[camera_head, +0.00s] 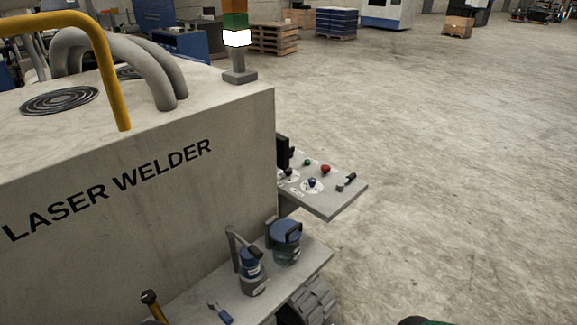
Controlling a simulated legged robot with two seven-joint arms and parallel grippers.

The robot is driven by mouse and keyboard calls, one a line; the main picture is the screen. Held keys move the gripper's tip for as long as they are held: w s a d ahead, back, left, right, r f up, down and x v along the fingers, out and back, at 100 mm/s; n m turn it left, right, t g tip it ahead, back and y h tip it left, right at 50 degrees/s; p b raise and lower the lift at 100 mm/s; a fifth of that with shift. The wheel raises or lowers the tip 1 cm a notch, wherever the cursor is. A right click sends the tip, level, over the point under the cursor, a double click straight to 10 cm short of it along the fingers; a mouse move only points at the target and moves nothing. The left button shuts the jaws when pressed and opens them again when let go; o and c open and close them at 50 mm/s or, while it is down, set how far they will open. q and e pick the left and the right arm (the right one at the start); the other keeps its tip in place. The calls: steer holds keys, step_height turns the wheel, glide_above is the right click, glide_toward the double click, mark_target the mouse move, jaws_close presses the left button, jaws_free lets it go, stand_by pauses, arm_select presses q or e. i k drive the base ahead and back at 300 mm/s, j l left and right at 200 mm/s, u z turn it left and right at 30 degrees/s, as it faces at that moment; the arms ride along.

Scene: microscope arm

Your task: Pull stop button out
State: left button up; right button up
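A red button (325,169), which looks like the stop button, sits on a small grey control panel (328,208) that juts out from the right side of the laser welder (130,215). It is small in the head view, and I cannot tell whether it is pressed in or out. Neither of my grippers shows in the head view.
A lower shelf (300,268) carries two blue-topped containers (285,240) (252,270). A yellow rail (108,75) and grey hoses (150,65) are on top of the welder. Open concrete floor (450,170) lies to the right. Pallets (273,38) stand far back.

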mark_target(325, 168)
steer(key=u, duration=0.25)
steer(key=i+l+u, duration=0.3)
steer(key=l+u, duration=0.3)
steer(key=i+l+u, duration=0.15)
steer(key=l+u, duration=0.2)
